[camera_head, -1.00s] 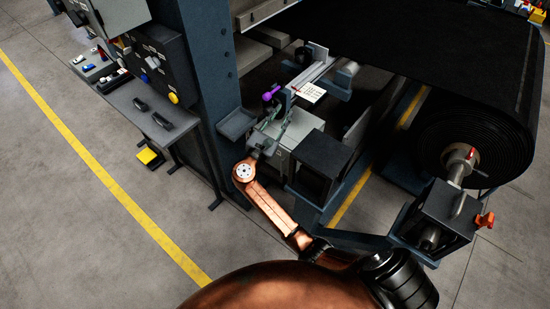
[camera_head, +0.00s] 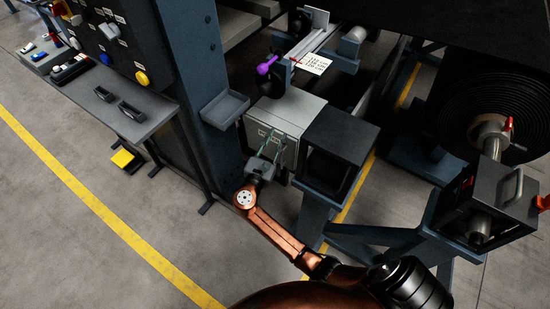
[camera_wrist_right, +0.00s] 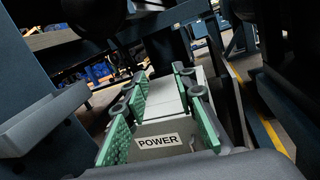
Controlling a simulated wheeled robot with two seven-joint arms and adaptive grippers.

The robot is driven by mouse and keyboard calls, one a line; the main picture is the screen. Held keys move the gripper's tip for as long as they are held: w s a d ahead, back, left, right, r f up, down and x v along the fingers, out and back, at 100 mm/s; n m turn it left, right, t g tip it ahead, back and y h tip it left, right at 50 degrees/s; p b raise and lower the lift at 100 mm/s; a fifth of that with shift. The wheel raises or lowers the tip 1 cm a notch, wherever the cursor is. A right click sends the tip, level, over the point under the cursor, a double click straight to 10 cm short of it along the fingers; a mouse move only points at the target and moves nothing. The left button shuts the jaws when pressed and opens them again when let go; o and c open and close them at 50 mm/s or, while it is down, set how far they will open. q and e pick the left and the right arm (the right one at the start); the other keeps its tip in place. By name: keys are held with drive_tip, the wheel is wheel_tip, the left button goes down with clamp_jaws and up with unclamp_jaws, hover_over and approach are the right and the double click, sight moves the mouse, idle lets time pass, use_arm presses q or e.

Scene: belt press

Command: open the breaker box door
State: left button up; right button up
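The breaker box (camera_head: 292,112) is a light grey cabinet in the middle of the head view. Its front door (camera_head: 284,146) faces me and looks shut. In the right wrist view a white label reading POWER (camera_wrist_right: 158,141) shows on its grey face. My right gripper (camera_head: 271,141) is in front of the door and partly covers it. In the right wrist view its green-padded fingers (camera_wrist_right: 160,92) are spread apart with nothing gripped between them. I cannot tell whether a fingertip touches the door. My left gripper is in neither view.
A dark open-fronted box (camera_head: 342,135) stands right beside the breaker box. A blue column with a small tray (camera_head: 225,108) is on its left. A control desk (camera_head: 125,105) stands further left. A large black belt roll (camera_head: 480,115) is at the right. Floor is free at lower left.

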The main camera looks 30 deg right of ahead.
wheel_tip(320, 180, down, 16)
drive_tip(key=r+n+y+b, duration=0.1)
drive_tip(key=b, duration=0.6)
use_arm(q)
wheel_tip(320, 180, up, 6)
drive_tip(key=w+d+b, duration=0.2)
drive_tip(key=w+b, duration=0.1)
drive_tip(key=b, duration=0.1)
use_arm(e)
approach(282, 156)
drive_tip(key=x, duration=0.3)
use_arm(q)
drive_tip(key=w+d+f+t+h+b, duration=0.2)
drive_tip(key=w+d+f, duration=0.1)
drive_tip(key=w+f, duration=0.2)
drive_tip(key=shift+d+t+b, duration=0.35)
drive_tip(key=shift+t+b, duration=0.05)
use_arm(e)
drive_tip(key=shift+n, duration=0.3)
drive_tip(key=shift+x, duration=3.8)
drive_tip(key=shift+w+f, duration=0.1)
drive_tip(key=shift+f, duration=0.05)
drive_tip(key=shift+a, duration=0.1)
clamp_jaws()
